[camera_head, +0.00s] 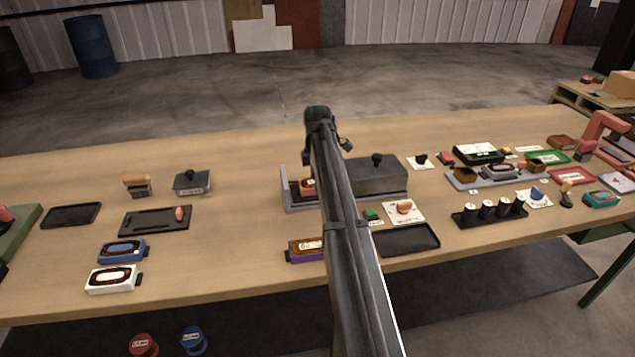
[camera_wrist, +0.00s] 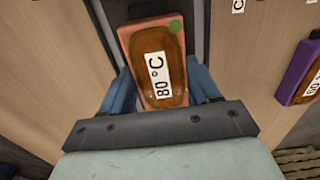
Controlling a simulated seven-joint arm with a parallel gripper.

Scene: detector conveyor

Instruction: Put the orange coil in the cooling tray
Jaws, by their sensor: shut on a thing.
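The orange coil (camera_wrist: 127,42) has a brown oval top, a white "80 °C" label and a green dot. My gripper (camera_wrist: 163,78) is shut on it, with one blue finger at each side. In the head view the orange coil (camera_head: 307,188) shows at the open left end of the grey conveyor channel (camera_head: 296,208), partly hidden by my arm. I cannot tell whether it rests on the belt. Black trays lie at the far left (camera_head: 71,215), at left centre (camera_head: 132,226) and right of my arm (camera_head: 408,240). I cannot tell which is the cooling tray.
A dark covered housing (camera_head: 378,176) stands over the channel right of my arm. A purple coil (camera_head: 300,250), a blue coil (camera_head: 122,251) and a white coil (camera_head: 111,279) lie near the front edge. Many small items crowd the right; the left back table is clear.

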